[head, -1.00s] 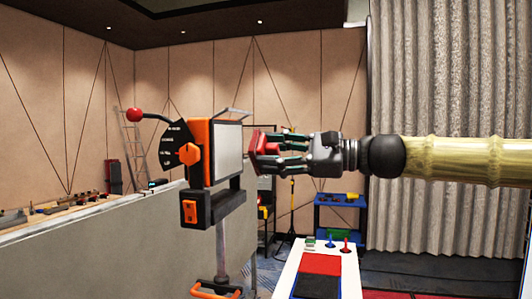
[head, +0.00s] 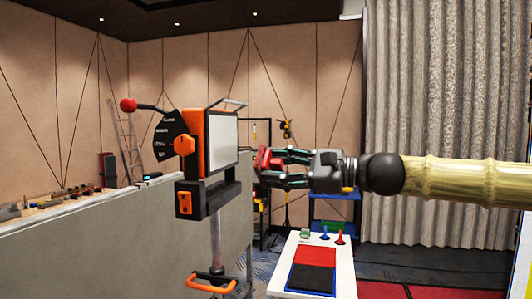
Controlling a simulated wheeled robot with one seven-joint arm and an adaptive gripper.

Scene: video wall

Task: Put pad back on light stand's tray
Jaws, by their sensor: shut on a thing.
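My gripper (head: 272,166) is in the middle of the head view, pointing left. It is shut on a small red thing, which I take to be the pad (head: 263,160); the fingers partly cover it. To its left stands the light stand (head: 206,158), with an orange and black head, a pale flat panel facing right and a black lever with a red ball. A black ledge (head: 222,196) below the panel looks like its tray. In the picture, the red thing is right of the panel with a narrow gap between them; the depth between them is unclear.
A grey partition (head: 110,240) stands at left, with small items along its top. A white table (head: 345,277) with red and black squares is below my gripper. A blue shelf (head: 338,207) stands behind. Grey curtains (head: 440,110) hang at right.

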